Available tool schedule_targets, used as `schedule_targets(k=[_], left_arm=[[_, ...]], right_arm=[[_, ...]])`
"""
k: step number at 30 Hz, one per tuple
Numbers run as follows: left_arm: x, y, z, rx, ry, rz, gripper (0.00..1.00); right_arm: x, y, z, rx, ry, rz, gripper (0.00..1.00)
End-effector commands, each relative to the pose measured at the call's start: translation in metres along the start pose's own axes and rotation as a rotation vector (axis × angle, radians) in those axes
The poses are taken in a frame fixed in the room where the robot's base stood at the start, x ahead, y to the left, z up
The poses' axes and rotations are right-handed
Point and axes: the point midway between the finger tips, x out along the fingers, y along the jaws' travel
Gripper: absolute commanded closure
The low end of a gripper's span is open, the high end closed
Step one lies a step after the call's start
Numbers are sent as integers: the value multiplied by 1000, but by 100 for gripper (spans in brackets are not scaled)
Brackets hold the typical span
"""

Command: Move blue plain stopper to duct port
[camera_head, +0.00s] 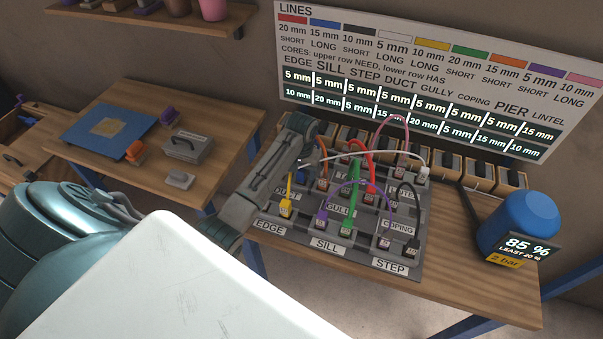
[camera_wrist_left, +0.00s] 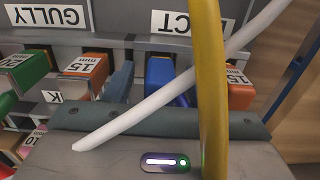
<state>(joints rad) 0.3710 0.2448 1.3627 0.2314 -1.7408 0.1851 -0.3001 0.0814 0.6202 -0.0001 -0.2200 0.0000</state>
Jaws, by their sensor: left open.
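A blue piece (camera_head: 301,174), which looks like the blue stopper, is at the DUCT place (camera_head: 286,192) of the grey port panel (camera_head: 345,255). In the left wrist view a blue piece (camera_wrist_left: 184,88) shows below the partly covered DUCT label (camera_wrist_left: 182,23), behind a white line and a yellow line. I cannot tell how deep it sits in the port. My left gripper (camera_head: 302,158) is over the upper left of the panel, close to this piece. It is open; its fingertips are mostly hidden by the lines. My right gripper is not in view.
Coloured lines arch over the panel, among them a green line (camera_head: 352,195) and a yellow line (camera_wrist_left: 211,90). A blue tank (camera_head: 520,222) stands to the right. A side table on the left holds a blue mat (camera_head: 75,137), a grey box (camera_head: 188,147) and small coloured pieces.

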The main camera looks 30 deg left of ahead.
Motion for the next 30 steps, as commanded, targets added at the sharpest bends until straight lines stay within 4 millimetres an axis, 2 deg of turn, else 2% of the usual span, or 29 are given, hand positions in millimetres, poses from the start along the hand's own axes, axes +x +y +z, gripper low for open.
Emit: schedule_targets(k=[5, 13, 14, 15, 21, 30], left_arm=[[-20, 0, -2, 0, 6, 0, 49], [-76, 0, -1, 0, 6, -1, 49], [-84, 0, -1, 0, 6, -1, 49], [-94, 0, 0, 0, 2, -1, 49], [-106, 0, 0, 0, 0, -1, 49], [-106, 0, 0, 0, 0, 0, 49]], right_arm=[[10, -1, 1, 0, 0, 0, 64], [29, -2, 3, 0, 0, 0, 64], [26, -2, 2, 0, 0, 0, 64], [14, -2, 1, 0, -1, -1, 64], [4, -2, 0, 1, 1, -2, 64], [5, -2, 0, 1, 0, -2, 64]])
